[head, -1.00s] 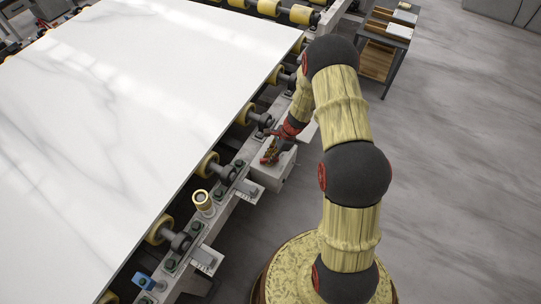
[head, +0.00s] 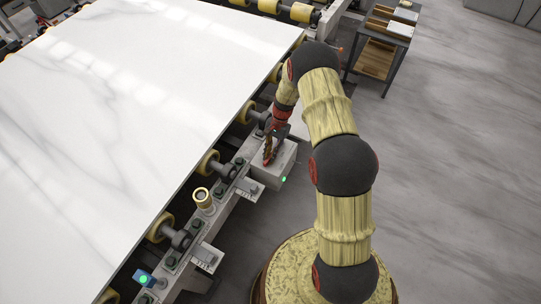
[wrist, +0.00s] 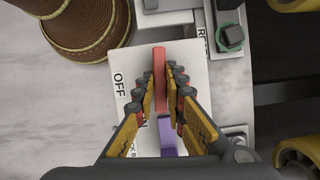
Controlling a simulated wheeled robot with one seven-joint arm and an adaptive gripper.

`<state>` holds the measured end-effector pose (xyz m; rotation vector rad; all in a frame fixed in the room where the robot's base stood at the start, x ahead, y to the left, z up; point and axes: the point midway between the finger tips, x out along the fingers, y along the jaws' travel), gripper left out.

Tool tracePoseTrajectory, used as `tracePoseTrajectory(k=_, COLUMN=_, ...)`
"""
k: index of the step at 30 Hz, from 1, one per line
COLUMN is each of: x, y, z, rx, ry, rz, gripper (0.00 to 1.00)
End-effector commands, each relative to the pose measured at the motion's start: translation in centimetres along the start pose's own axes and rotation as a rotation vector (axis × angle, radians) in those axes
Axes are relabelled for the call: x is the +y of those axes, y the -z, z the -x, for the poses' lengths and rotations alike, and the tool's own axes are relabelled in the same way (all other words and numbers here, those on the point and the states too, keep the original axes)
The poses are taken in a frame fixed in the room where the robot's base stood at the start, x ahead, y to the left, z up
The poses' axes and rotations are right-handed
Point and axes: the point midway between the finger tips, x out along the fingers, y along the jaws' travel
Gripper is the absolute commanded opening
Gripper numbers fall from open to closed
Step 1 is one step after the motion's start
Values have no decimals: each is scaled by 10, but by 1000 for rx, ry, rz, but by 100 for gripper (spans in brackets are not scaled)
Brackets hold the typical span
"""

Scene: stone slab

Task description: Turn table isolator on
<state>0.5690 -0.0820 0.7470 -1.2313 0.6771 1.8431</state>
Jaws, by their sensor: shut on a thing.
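The table isolator is a pale grey box (head: 270,178) on the near side of the roller table frame. My gripper (head: 268,158) is at the top of the box. In the wrist view my gripper (wrist: 165,84) is shut on the red isolator handle (wrist: 160,62), which stands between the fingers. A purple piece (wrist: 168,138) shows lower between the fingers.
A white marble slab (head: 130,90) lies on yellow rollers left of the box. A brass cylinder (head: 202,198) and a blue sensor (head: 143,279) with a lit green lamp stand along the frame. A small cart (head: 382,45) is at the back. The floor on the right is clear.

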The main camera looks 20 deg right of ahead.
Motion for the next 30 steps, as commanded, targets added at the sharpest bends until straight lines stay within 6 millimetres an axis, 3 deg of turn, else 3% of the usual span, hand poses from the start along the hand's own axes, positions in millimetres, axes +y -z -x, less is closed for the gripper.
tracePoseTrajectory(k=23, x=0, y=0, z=-1, rx=1, ry=-40, rz=97, gripper=0)
tracePoseTrajectory(k=24, x=0, y=0, z=-1, rx=1, ry=-40, rz=97, gripper=13)
tracePoseTrajectory(k=30, x=0, y=0, z=-1, rx=0, ry=-40, rz=96, gripper=24)
